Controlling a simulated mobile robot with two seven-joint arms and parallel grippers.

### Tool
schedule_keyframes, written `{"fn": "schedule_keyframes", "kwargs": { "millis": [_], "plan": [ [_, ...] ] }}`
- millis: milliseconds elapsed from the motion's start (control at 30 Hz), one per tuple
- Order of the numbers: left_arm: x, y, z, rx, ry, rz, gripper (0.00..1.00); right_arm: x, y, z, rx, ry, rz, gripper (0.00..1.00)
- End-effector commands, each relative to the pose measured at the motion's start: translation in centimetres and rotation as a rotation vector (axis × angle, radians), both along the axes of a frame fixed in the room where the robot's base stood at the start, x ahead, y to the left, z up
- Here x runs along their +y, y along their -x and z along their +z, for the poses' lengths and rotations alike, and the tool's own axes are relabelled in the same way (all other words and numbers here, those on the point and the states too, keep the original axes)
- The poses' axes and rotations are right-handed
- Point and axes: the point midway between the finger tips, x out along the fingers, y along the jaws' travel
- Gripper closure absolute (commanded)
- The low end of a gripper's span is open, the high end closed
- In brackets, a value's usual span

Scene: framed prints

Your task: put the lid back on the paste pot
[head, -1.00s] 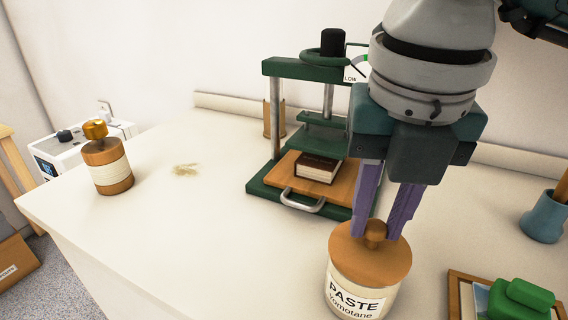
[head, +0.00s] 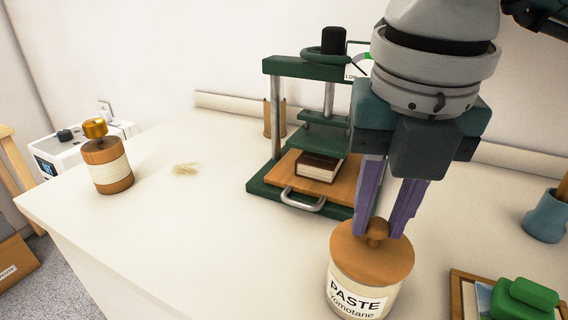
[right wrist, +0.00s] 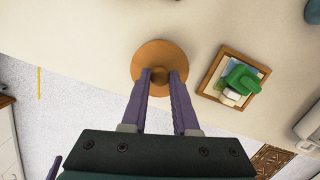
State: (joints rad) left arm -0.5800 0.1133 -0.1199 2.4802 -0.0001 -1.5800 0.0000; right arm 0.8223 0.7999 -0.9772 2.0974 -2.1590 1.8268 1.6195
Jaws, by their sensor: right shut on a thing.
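The paste pot (head: 352,291) is a cream jar labelled PASTE, standing upright at the front of the counter. Its round wooden lid (head: 350,254) is over the mouth of the pot and looks level; I cannot tell whether it is fully seated. My right gripper (head: 379,230) points down from above, shut on the lid's knob. The right wrist view shows the lid (right wrist: 160,50) with the knob between the purple fingers (right wrist: 161,76); the lid hides the pot there.
A green press (head: 262,190) with a dark book (head: 318,167) stands behind the pot. A wooden jar with a brass top (head: 108,170) is at the left. A framed print under a green object (head: 522,300) lies right of the pot. The counter's left middle is mostly clear.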

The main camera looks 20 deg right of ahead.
Motion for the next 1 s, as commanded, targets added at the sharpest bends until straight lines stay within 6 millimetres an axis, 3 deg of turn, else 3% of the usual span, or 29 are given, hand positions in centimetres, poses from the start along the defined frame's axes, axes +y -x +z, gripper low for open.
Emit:
{"fn": "schedule_keyframes", "kwargs": {
  "millis": [1000],
  "plan": [
    [0.26,0.02,-0.53,0.001,-0.01,-0.007,0.51,0.02,-0.02,-0.28,-0.001,-0.001,0.0,1.0]
  ]
}}
